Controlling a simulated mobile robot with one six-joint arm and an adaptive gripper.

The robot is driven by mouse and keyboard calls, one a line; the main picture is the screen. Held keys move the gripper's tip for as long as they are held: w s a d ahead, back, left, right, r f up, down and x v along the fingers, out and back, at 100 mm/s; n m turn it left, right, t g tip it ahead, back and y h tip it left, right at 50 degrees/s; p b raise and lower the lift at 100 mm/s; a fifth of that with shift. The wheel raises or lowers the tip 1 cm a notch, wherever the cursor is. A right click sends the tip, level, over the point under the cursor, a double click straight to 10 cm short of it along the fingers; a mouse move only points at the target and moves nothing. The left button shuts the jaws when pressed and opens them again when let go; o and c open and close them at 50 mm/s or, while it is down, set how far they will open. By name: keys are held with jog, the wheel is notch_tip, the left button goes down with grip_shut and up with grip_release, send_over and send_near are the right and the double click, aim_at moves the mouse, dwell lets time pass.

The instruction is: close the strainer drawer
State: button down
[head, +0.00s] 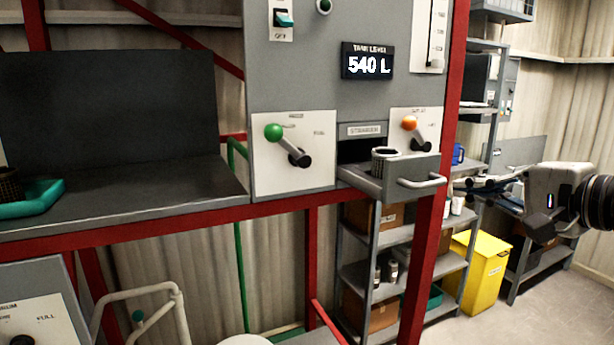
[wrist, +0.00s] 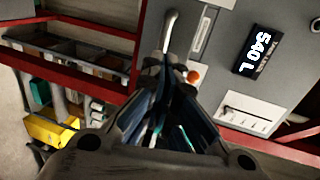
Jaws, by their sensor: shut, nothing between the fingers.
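The strainer drawer (head: 362,180) sticks out of the grey panel, open, below the "STRAINER" label. A dark mesh strainer basket (head: 385,160) stands in it. Its pale bar handle (head: 422,182) is on the drawer front. My gripper (head: 460,187) is shut and empty, just right of the handle in the head view and pointing toward it. In the wrist view, the shut fingers (wrist: 170,65) point at the lower end of the pale handle (wrist: 172,32). I cannot tell whether they touch it.
A lever with an orange knob (head: 409,123) is on the panel right of the drawer opening; a green-knobbed lever (head: 274,132) is on the left. A red frame post (head: 424,250) stands below the drawer. Shelves and a yellow bin (head: 478,268) are behind.

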aim_at(439, 184)
jog(key=x, duration=0.4)
jog(key=shift+w, duration=0.1)
jog(key=r+x, duration=0.1)
jog(key=x, duration=0.4)
jog(key=r+x, duration=0.1)
jog(key=x, duration=0.5)
jog(key=r+x, duration=0.1)
jog(key=x, duration=0.4)
jog(key=shift+w+a+r, duration=0.1)
jog(key=shift+w+a, duration=0.05)
jog(key=shift+w, duration=0.5)
jog(key=shift+s+r, duration=0.1)
